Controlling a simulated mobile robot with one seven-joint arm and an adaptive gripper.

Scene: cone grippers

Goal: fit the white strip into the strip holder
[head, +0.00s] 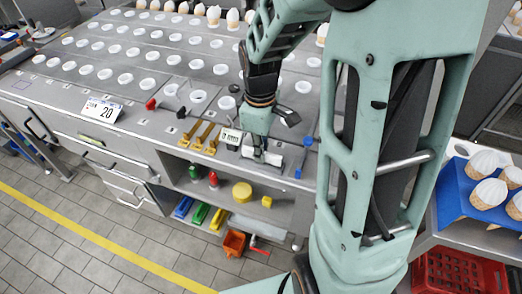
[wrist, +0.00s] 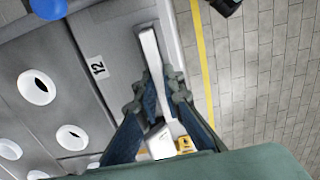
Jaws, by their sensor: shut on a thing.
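The white strip (wrist: 149,50) is long and thin and sits between the fingertips of my gripper (wrist: 161,84) in the wrist view. It points away from my gripper, along the table's edge. In the head view my gripper (head: 261,146) is low over the front edge of the grey table, and the strip (head: 273,158) shows partly beneath it. A small whitish block with dark marks (head: 231,138) stands just left of my gripper; I cannot tell if it is the strip holder. Whether the strip touches the table is unclear.
Yellow bars (head: 203,134) stand left of my gripper, and a blue-ended tool (head: 304,158) lies to its right. Several white cups fill the table (head: 150,120) behind. A shelf below holds bottles and a yellow cylinder (head: 242,191). The floor in front is mostly open.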

